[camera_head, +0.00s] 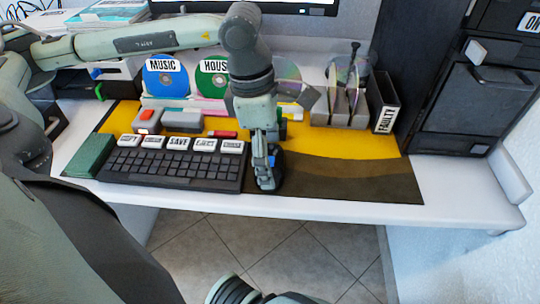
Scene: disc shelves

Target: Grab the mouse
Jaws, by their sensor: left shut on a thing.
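The mouse (277,171) is a small dark shape with a blue patch on the desk mat, just right of the keyboard. My left gripper (266,183) comes down over it from above and is shut on it. The fingers hide much of the mouse, and I cannot tell if it is lifted off the mat. Part of my right arm shows at the bottom of the view, but I cannot make out the fingers of its gripper.
The black keyboard (170,175) with white labelled keys lies left of the gripper. Behind it stand discs marked MUSIC (165,80) and HOUSE (212,80). A FAULTY holder (386,105) is at right. The yellow and dark mat (350,178) is clear right of the gripper.

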